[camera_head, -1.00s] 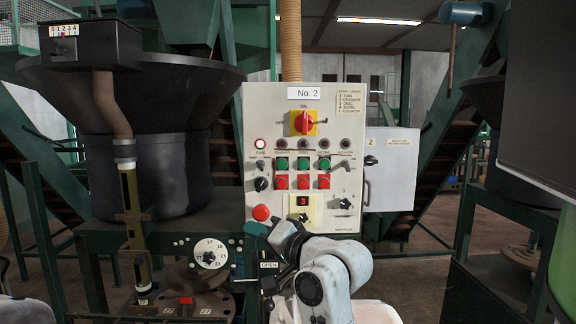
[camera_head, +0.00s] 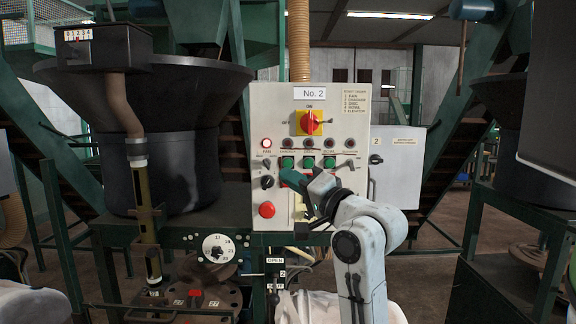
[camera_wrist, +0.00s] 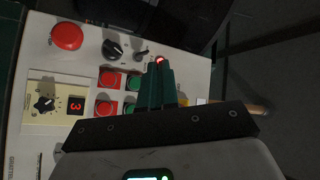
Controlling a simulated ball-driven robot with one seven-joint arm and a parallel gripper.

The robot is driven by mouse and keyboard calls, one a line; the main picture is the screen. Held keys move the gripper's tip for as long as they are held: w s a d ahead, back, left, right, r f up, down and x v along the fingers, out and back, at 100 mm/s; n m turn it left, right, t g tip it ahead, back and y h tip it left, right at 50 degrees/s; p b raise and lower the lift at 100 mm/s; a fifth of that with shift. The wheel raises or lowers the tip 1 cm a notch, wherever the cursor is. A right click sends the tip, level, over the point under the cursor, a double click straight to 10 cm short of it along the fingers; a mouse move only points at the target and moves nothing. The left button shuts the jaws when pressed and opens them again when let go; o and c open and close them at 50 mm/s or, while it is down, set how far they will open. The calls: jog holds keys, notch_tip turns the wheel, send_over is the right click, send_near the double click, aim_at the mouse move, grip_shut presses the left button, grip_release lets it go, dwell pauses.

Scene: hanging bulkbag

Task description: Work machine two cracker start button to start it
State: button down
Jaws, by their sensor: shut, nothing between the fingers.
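The No. 2 control panel (camera_head: 268,230) stands in front of me. The cracker start button is the leftmost green button (camera_head: 287,162) in its row; in the wrist view it is the upper green one (camera_wrist: 133,82). The cracker lamp (camera_head: 287,143) above it is dark. My gripper (camera_head: 284,175) is shut and empty, with its teal fingers just below that button in the head view, covering part of the red row. In the wrist view the fingers (camera_wrist: 158,68) are beside the green buttons, over the panel; I cannot tell whether they touch it.
The fan lamp (camera_head: 266,143) glows red. A red-yellow main switch (camera_head: 309,122) sits above, and a large red button (camera_head: 267,209) and black knobs are at the left. A black hopper (camera_head: 160,130) stands left of the panel, a grey box (camera_head: 397,180) right.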

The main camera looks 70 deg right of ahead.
aim_at(288, 163)
jog(key=w+d+b, duration=0.1)
jog(key=w+d, duration=0.2)
jog(key=d, duration=0.4)
jog(key=shift+d, duration=0.35)
jog(key=shift+w+d, duration=0.1)
dwell(1.8)
jog(key=shift+w+d, duration=0.15)
jog(key=shift+d, duration=0.1)
jog(key=shift+w+d, duration=0.15)
jog(key=shift+d, duration=0.25)
dwell(0.7)
dwell(0.4)
jog(key=shift+s+a+p, duration=0.35)
jog(key=shift+a, duration=0.4)
